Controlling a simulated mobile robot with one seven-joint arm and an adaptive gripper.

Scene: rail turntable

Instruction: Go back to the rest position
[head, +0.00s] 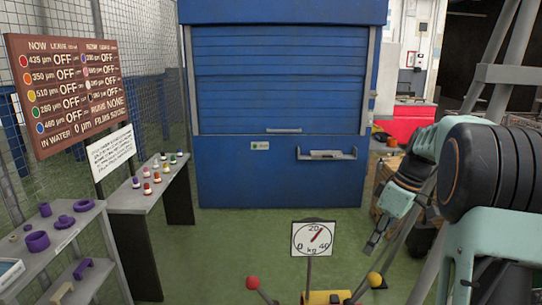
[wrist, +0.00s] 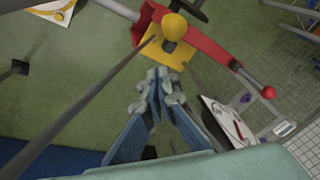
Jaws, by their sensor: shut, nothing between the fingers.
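My gripper (head: 372,246) hangs at the right in the head view, below my arm, pointing down and to the left. In the wrist view its fingers (wrist: 160,76) are together with nothing between them. Beyond the fingertips there is a yellow plate (wrist: 155,54) with a dark square opening. A yellow ball (wrist: 174,26) shows by it. I cannot tell the exact gap between fingertips and plate, but they look apart.
A kg dial (head: 313,238) stands at front centre, with a red ball (head: 253,282) and yellow ball at its sides. A side table (head: 140,201) with several coloured pieces and a shelf (head: 62,237) with purple parts stand left. Green floor is clear before the blue shutter (head: 283,80).

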